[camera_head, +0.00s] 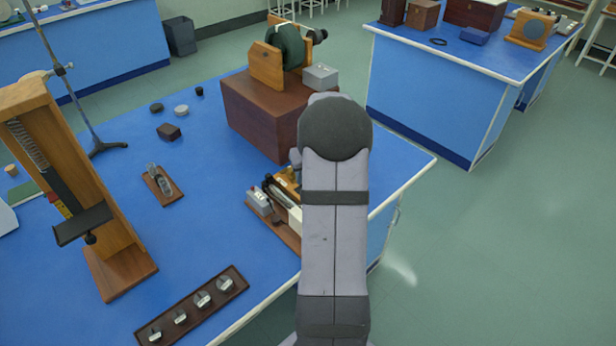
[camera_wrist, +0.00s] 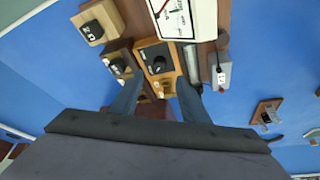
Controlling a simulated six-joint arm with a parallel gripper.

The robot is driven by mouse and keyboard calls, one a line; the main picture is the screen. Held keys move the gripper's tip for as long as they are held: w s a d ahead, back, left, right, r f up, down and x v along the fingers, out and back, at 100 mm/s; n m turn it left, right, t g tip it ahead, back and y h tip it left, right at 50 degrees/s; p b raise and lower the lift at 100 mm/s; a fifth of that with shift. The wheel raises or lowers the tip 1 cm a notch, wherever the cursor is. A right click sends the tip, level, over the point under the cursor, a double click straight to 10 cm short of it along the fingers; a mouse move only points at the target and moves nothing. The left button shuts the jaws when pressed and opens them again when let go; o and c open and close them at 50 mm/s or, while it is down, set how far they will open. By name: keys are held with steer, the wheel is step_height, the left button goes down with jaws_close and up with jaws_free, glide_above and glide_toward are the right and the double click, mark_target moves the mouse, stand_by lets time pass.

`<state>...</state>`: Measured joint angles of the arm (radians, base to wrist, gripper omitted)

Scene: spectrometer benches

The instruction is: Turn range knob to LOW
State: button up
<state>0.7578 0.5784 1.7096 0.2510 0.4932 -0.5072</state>
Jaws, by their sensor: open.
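In the wrist view a wooden box (camera_wrist: 146,50) carries a dark panel with a round black knob (camera_wrist: 158,65), which looks like the range knob. Its markings are too small to read, so I cannot tell its setting. My gripper (camera_wrist: 159,82) is open, with one finger to each side of the knob box in the picture. The fingers look apart from the knob, and nothing is between them. In the head view my arm covers the gripper and most of this apparatus; part of its wooden base (camera_head: 284,232) shows left of the arm.
A white-faced meter (camera_wrist: 180,18) stands beyond the knob box. Other wooden blocks with black knobs (camera_wrist: 93,30) stand to the left, and a grey unit (camera_wrist: 216,72) to the right. A large brown box (camera_head: 250,112) stands behind the apparatus.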

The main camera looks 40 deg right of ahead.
steer(key=shift+p+x, duration=1.15)
steer(key=shift+x, duration=2.55)
jaws_close()
